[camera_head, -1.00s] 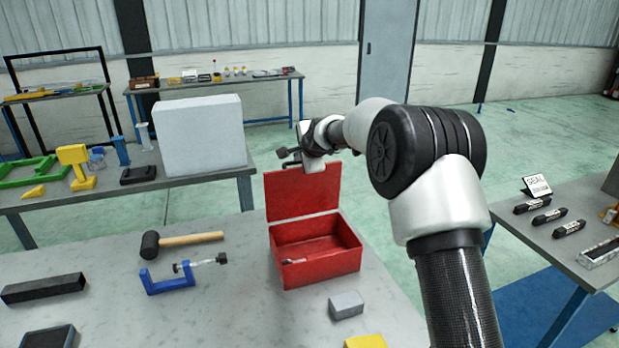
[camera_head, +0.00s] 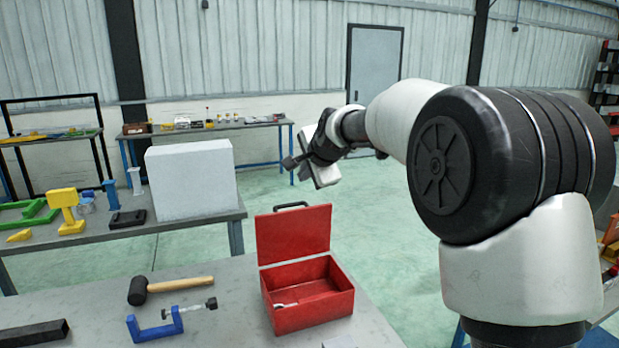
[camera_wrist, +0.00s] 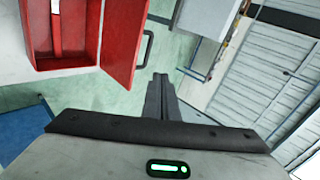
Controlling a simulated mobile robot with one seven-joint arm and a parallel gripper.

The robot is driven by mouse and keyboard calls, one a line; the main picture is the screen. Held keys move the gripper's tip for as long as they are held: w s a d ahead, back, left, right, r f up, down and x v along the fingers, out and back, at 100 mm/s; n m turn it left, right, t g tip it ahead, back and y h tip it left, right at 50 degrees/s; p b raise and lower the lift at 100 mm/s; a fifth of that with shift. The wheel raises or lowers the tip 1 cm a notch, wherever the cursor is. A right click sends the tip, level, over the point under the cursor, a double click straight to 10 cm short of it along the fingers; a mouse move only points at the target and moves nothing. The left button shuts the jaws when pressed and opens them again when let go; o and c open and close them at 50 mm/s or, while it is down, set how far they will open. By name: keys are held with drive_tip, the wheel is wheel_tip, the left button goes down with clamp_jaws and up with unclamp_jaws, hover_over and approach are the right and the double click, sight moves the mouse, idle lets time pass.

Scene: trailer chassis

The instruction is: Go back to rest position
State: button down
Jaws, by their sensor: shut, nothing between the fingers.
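My gripper (camera_head: 290,162) is raised in the air behind and above the open red toolbox in the head view. In the wrist view its fingers (camera_wrist: 160,92) are together with nothing between them. My arm comes in from the right side of the head view. The red toolbox (camera_head: 313,319) stands on the near grey table with its lid (camera_head: 294,235) up.
The near table also holds a mallet (camera_head: 170,287), a blue clamp (camera_head: 155,327) and a black bar (camera_head: 35,333). A white box (camera_head: 192,180) stands on the table behind, beside a yellow tool (camera_head: 65,210). Open green floor (camera_head: 380,250) lies right of the toolbox.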

drive_tip(key=s+d+r+n+h, duration=0.1)
drive_tip(key=s+d+r+n, duration=0.15)
drive_tip(key=s, duration=0.25)
drive_tip(key=s+d+r+n, duration=0.1)
drive_tip(key=s+d, duration=0.2)
drive_tip(key=s, duration=0.3)
drive_tip(key=s+d+f+n+g+h, duration=0.1)
drive_tip(key=s+d+f+n, duration=0.1)
drive_tip(key=s, duration=0.9)
drive_tip(key=s+d+f+n+g+h, duration=0.1)
drive_tip(key=s+d+f+n, duration=0.2)
drive_tip(key=s+d, duration=0.3)
drive_tip(key=s+d+f+n+g, duration=0.2)
drive_tip(key=s+d+f+n, duration=0.1)
drive_tip(key=s, duration=1.3)
drive_tip(key=shift+s+d+f+h+p, duration=0.25)
drive_tip(key=shift+d+f+h+p, duration=0.2)
drive_tip(key=shift+d+f, duration=0.4)
